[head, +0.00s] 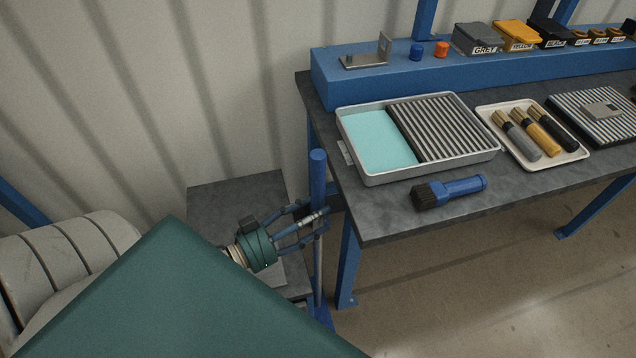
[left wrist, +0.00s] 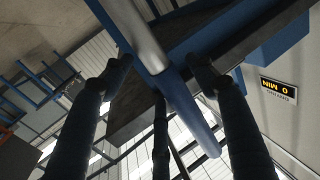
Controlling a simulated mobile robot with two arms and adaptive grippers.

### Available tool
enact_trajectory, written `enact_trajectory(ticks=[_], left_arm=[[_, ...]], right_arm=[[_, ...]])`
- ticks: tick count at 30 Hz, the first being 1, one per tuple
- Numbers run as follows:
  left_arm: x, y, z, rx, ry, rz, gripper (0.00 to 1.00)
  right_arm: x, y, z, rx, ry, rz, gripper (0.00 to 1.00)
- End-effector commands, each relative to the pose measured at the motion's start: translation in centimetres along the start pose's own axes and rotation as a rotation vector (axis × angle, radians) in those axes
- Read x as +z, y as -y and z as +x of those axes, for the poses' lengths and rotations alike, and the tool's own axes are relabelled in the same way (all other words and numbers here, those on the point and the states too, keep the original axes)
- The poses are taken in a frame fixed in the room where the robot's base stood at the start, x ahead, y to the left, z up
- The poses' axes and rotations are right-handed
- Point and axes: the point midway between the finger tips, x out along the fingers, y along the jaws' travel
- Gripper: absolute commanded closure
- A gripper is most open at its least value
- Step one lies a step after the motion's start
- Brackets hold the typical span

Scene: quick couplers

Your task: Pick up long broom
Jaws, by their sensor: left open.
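The long broom (head: 317,178) stands upright beside the left end of the workbench, with a blue upper grip and a grey shaft below. Its lower end is partly hidden behind my arm. My left gripper (head: 319,221) is open at the shaft just below the blue grip, with its fingers spread on either side. In the left wrist view, the broom's grey and blue pole (left wrist: 187,105) runs diagonally between the open fingers of my gripper (left wrist: 160,72). I cannot tell whether a finger touches it. My right gripper is not in view.
The workbench (head: 385,222) stands close right of the broom, its blue leg (head: 347,265) near the shaft. A blue hand brush (head: 450,190) and a tray (head: 425,170) lie on it. A low dark table (head: 235,205) is behind my gripper. The floor at lower right is clear.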

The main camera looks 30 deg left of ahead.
Motion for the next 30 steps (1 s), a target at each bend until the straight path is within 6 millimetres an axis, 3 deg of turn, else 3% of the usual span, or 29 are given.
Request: enact_trajectory(ticks=[4, 11, 13, 19, 30], left_arm=[[0.1, 0.0, 1.5, 0.0, 0.0, 0.0, 0.42], [0.1, -0.1, 1.7, 0.0, 0.001, -0.001, 0.42], [0.1, -0.1, 1.7, 0.0, 0.001, -0.001, 0.5], [0.1, -0.1, 1.7, 0.0, 0.001, 0.0, 0.9], [-0.4, 0.0, 1.9, 0.002, -0.005, 0.001, 0.92]], right_arm=[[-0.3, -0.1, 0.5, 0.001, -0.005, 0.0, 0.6], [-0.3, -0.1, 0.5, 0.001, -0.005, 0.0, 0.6], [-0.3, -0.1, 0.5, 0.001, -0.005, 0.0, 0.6], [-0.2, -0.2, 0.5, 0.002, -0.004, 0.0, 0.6], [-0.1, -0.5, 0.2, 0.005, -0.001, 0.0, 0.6]])
